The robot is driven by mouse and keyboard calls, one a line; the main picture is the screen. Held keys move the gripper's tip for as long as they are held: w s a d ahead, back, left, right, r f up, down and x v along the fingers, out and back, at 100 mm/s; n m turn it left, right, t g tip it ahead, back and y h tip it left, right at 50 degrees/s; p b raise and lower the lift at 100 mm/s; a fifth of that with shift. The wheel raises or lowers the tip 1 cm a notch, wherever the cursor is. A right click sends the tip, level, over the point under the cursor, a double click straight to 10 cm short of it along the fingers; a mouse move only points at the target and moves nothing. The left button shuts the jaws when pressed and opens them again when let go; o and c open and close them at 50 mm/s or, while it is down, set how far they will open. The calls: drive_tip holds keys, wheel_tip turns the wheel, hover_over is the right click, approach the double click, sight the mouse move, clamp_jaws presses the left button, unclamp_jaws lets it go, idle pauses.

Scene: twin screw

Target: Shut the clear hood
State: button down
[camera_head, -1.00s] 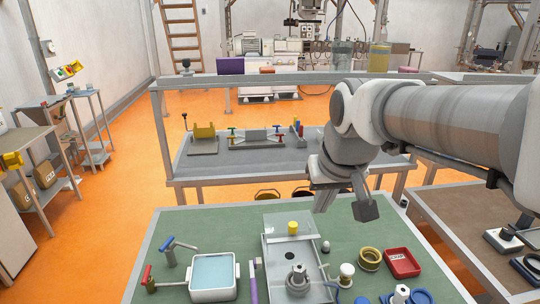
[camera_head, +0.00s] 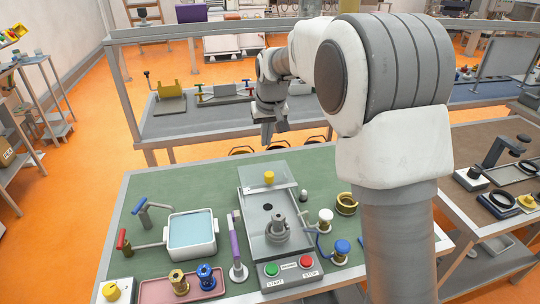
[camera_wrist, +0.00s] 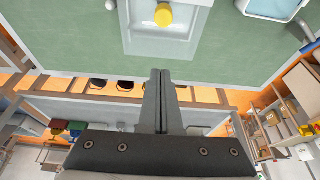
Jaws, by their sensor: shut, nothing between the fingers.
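The clear hood (camera_head: 286,173) is a see-through panel with a yellow knob (camera_head: 268,177). It sits at the far end of a grey machine (camera_head: 255,245) on the green table. The grey spindle part (camera_head: 277,229) nearer the front is uncovered. My gripper (camera_head: 268,140) is beyond the far table edge, behind the hood and apart from it, pointing down. In the wrist view my gripper (camera_wrist: 162,74) has its fingers together and empty, with the yellow knob (camera_wrist: 163,15) ahead of them at the top.
The machine front has a green START button (camera_head: 271,269) and a red STOP button (camera_head: 306,262). A white basin (camera_head: 191,236) and purple-handled tool (camera_head: 235,238) stand left. A yellow ring (camera_head: 346,204) and blue-capped valve (camera_head: 341,250) stand right. A grey bench (camera_head: 215,118) lies behind.

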approach(263, 168)
drive_tip(key=p+x, duration=0.1)
drive_tip(key=x, duration=0.4)
drive_tip(key=s, duration=0.2)
drive_tip(key=shift+s+d+r, duration=0.25)
drive_tip(key=shift+s+d, duration=0.05)
drive_tip(key=shift+s, duration=0.05)
drive_tip(key=shift+s+d+f, duration=0.1)
drive_tip(key=shift+s+d, duration=0.05)
drive_tip(key=shift+s, duration=0.4)
